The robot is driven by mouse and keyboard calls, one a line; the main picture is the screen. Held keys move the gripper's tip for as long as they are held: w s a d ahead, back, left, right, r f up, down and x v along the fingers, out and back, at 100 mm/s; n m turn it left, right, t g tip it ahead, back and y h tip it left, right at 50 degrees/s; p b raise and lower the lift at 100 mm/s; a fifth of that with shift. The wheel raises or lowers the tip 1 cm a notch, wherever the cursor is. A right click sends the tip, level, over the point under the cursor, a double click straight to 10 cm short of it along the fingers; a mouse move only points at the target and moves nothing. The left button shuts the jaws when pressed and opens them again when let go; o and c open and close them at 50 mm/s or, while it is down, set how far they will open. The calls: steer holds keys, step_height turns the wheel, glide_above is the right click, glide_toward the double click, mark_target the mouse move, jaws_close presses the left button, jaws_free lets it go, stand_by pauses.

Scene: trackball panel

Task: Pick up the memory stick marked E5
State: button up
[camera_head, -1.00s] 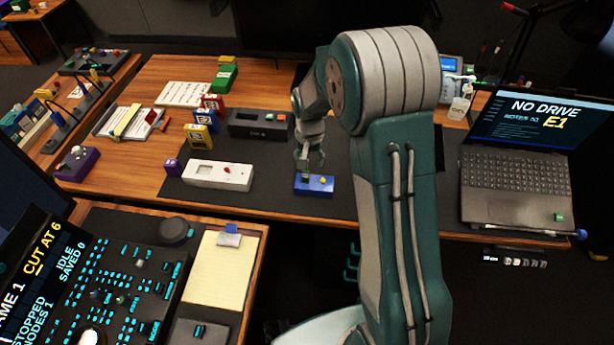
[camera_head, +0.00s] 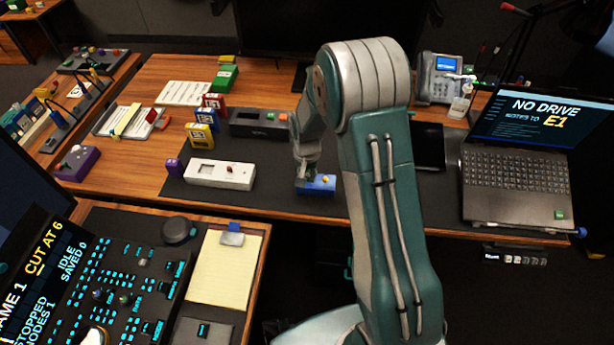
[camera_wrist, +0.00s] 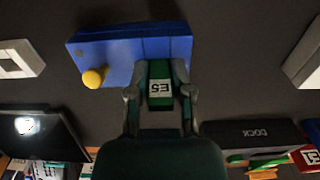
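The green memory stick marked E5 (camera_wrist: 160,88) stands at the blue box (camera_wrist: 118,52) in the wrist view, its white label showing upside down. My gripper (camera_wrist: 160,72) has one finger on each side of the stick. Both fingertips appear to touch its sides, with no clear gap. In the head view my gripper (camera_head: 307,172) is low over the left part of the blue box (camera_head: 320,189), and the stick is mostly hidden there. I cannot tell whether the stick's lower end is still seated in the box.
A yellow knob (camera_wrist: 94,77) sticks out of the blue box beside my gripper. An open laptop (camera_head: 515,185) is at the right.

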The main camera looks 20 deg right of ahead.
steer(key=shift+c, duration=0.5)
steer(key=shift+d, duration=0.15)
